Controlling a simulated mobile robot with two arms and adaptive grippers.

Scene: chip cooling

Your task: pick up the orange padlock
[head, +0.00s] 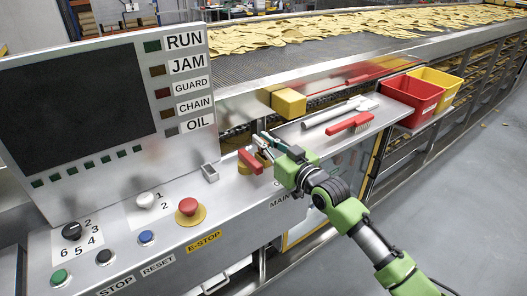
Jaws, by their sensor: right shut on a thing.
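My right gripper (262,146) reaches in from the right to the red switch handle (250,161) above the MAIN label. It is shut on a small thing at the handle. A small orange-brown patch (264,159) shows by the fingertips and fits the orange padlock, mostly hidden by the fingers and handle. I cannot tell whether it still touches the switch. My left gripper is not in view.
The control panel (120,215) has knobs, buttons and a red E-stop (188,207). A small metal holder (210,173) stands left of the switch. A yellow block (289,102), a red brush (349,123), a red bin (412,98) and a yellow bin (437,82) lie beyond.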

